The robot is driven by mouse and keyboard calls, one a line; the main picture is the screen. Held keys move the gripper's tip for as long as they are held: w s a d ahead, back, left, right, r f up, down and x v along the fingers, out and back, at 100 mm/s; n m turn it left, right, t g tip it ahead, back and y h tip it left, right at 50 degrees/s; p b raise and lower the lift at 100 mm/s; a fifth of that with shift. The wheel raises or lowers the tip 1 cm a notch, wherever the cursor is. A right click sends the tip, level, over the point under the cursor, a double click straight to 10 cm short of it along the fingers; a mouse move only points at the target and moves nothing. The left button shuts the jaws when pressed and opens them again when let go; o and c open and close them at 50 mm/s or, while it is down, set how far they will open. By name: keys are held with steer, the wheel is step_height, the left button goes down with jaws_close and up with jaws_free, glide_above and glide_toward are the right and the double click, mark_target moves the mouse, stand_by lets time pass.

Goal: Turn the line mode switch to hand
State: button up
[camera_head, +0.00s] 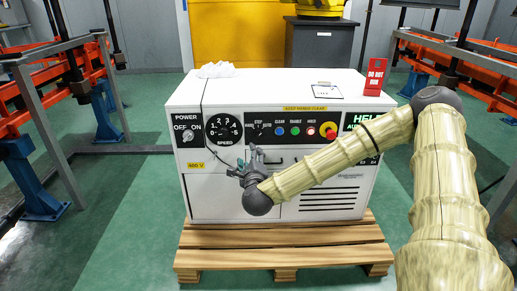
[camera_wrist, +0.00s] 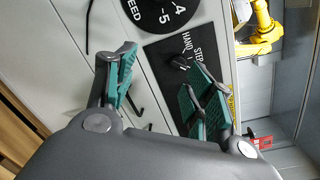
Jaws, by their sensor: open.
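The line mode switch (camera_head: 259,132) is a small dark knob on a black plate on the white cabinet's front, between the speed dial and the coloured buttons. HAND and STEP labels show beside the knob in the wrist view (camera_wrist: 181,62); which label it points at is too small to tell. My gripper (camera_head: 248,160) is in front of the cabinet, just below and left of the switch. In the wrist view its green-padded fingers (camera_wrist: 163,80) are spread with nothing between them. The knob shows beyond the fingers, nearer the right one, apparently apart from both.
The white cabinet (camera_head: 225,205) stands on a wooden pallet (camera_head: 285,262). The speed dial (camera_head: 223,132), power switch (camera_head: 187,134), buttons and red emergency stop (camera_head: 329,131) are close by. A red sign (camera_head: 375,77) and a white cloth (camera_head: 217,70) are on top. Orange rails flank the cabinet.

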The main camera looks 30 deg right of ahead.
mark_target(258, 136)
steer(key=w+d+m+b, duration=0.1)
steer(key=w+d, duration=0.2)
steer(key=w+d+r+h+b, duration=0.1)
steer(key=w+d, duration=0.2)
steer(key=w+d+m+h+b, duration=0.1)
steer(key=w+d, duration=0.2)
steer(key=shift+d+r+m, duration=0.2)
steer(key=shift+r+m, duration=0.05)
steer(key=shift+m, duration=0.05)
steer(key=c, duration=1)
